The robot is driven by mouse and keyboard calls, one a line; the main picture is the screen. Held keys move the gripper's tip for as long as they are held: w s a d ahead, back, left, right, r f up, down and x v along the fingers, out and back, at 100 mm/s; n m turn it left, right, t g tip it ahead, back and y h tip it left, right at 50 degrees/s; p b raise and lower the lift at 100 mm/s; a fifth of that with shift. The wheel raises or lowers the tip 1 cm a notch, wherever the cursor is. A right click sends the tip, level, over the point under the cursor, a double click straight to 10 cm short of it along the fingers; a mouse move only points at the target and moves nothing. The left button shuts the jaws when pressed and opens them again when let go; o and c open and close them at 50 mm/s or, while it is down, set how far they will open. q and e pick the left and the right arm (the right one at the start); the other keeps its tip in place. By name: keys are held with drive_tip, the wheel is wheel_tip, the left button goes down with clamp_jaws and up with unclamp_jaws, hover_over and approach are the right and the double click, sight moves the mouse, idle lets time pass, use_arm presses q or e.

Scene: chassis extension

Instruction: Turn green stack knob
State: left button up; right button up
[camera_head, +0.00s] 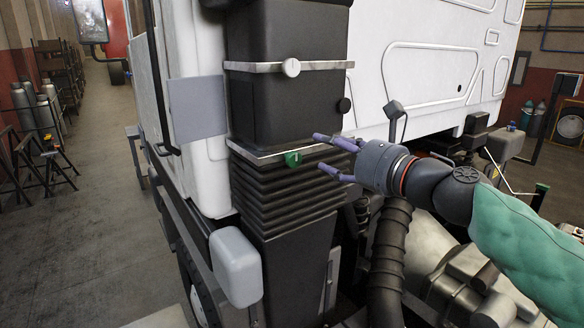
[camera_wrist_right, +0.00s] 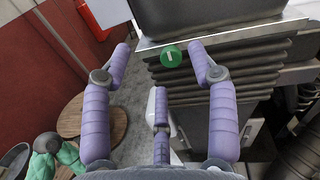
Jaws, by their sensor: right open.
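In the right wrist view my right gripper (camera_wrist_right: 160,62) holds nothing and appears apart from the knob. My left gripper is not in view.
A white knob (camera_head: 291,67) sits on the upper band, and a black knob (camera_head: 344,105) is on the stack's right side. A thick ribbed hose (camera_head: 389,250) runs below my right arm. A grey box (camera_head: 236,266) stands out at lower left.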

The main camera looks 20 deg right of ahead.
drive_tip(key=b, duration=0.4)
approach(296, 162)
drive_tip(key=x, duration=1)
drive_tip(key=shift+w, duration=0.35)
drive_tip(key=shift+a, duration=0.1)
drive_tip(key=c, duration=1.2)
